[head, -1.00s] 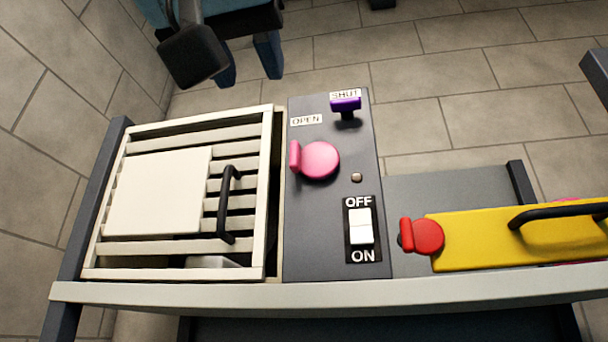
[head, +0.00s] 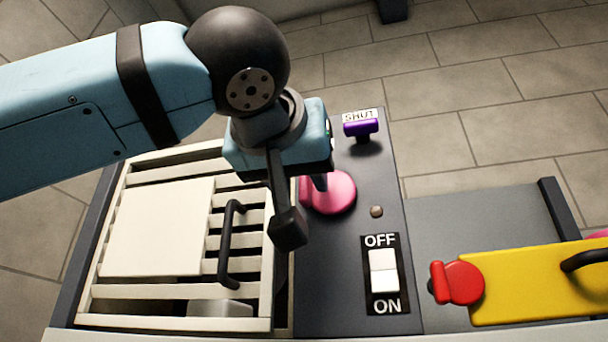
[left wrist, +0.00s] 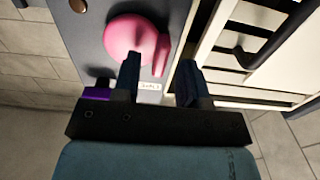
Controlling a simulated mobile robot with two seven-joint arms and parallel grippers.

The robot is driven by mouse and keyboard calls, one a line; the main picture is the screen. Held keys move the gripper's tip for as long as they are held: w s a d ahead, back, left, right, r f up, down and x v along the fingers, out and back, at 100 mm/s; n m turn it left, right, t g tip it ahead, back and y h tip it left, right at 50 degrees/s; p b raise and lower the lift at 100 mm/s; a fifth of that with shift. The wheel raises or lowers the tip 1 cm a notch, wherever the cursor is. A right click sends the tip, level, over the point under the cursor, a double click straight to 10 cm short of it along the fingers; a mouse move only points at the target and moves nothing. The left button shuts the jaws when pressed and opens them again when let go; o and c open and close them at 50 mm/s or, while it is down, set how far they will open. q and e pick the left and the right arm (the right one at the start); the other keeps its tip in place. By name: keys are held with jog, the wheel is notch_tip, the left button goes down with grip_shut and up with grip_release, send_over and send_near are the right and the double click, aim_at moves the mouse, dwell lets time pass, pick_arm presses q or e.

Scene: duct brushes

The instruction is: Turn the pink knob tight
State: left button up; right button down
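The pink knob (head: 330,194), a round disc with a raised tab, sits on the grey panel (head: 340,270). My left gripper (head: 303,207) hangs over the knob's left side in the head view and partly hides it. In the left wrist view the knob (left wrist: 128,38) lies just beyond the fingertips. My left gripper (left wrist: 160,78) has its fingers apart, with the pink tab showing roughly in line with the gap. I cannot tell whether a finger touches the knob. My right gripper is not in view.
A purple handle (head: 361,128) stands by the SHUT label. An OFF/ON switch (head: 383,272) is to the right. A slatted white frame (head: 110,250) with a black handle (head: 228,245) lies left. A yellow piece (head: 530,285) with a red knob (head: 460,283) lies right.

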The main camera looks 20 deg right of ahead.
pick_arm(q)
jog(key=shift+w+d+r, duration=0.15)
jog(key=shift+w+d, duration=0.25)
jog(key=shift+w, duration=0.2)
jog(key=shift+w+d, duration=0.1)
jog(key=shift+w, duration=0.15)
grip_shut()
